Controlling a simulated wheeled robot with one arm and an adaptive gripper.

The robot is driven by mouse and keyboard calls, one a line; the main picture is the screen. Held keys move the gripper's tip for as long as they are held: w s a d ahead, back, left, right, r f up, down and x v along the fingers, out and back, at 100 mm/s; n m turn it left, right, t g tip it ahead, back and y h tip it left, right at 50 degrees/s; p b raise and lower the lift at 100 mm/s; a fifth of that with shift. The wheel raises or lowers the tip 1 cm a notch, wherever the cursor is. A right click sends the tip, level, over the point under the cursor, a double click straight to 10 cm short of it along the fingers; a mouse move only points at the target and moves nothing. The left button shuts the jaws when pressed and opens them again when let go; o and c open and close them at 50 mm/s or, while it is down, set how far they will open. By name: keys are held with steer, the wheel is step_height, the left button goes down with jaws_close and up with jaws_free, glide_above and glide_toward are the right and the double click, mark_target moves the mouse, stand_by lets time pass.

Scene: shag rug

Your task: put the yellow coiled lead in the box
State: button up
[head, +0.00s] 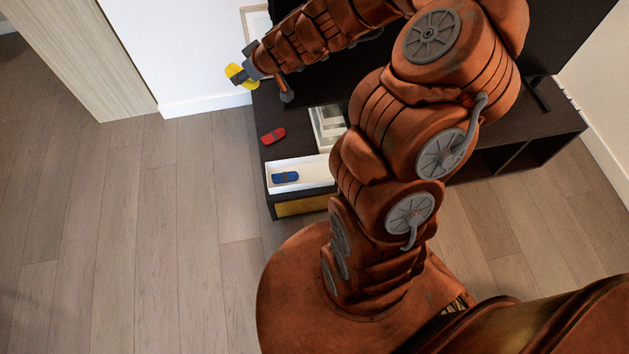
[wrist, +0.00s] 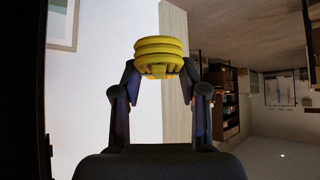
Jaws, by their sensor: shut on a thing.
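The yellow coiled lead (wrist: 160,48) is held between the two fingertips of my gripper (wrist: 160,75) in the wrist view. In the head view the yellow lead (head: 236,75) shows at the tip of my gripper (head: 246,73), at the upper left, above the far left end of the dark cabinet. The box (head: 298,165) is white and shallow and sits on the near left end of the cabinet top. A blue toy car (head: 285,177) lies in it. The box's right part is hidden behind my arm.
A red toy car (head: 273,135) lies on the dark cabinet (head: 268,110) just behind the box. A framed picture (head: 331,128) is partly hidden by my arm. A black screen (head: 325,80) stands on the cabinet. A white wall is behind the gripper.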

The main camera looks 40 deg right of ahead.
steer(key=s+d+f+n+g+y+b, duration=0.1)
steer(key=s+d+f+n+b, duration=0.2)
steer(key=f+b, duration=0.6)
steer(key=s+d+f+n+g+y+b, duration=0.2)
steer(key=d+f+b, duration=0.5)
steer(key=f, duration=1.7)
steer(key=s+d+f+n+g+y+b, duration=0.2)
steer(key=s+d+f+n+b, duration=0.2)
steer(key=f+b, duration=0.9)
steer(key=shift+s+d+f+n, duration=0.1)
steer(key=shift+s+d+f, duration=0.2)
steer(key=shift+f, duration=0.4)
steer(key=shift+s+d+f+n, duration=0.1)
steer(key=shift+d+f, duration=0.25)
steer(key=shift+f, duration=0.3)
steer(key=shift+s+d+f+n, duration=0.1)
steer(key=shift+s+d+f, duration=0.2)
steer(key=shift+f, duration=0.4)
steer(key=shift+w+f+b, duration=0.1)
steer(key=shift+f+b, duration=0.05)
steer(key=shift+b, duration=0.3)
steer(key=o, duration=1.3)
steer(key=shift+c, duration=0.2)
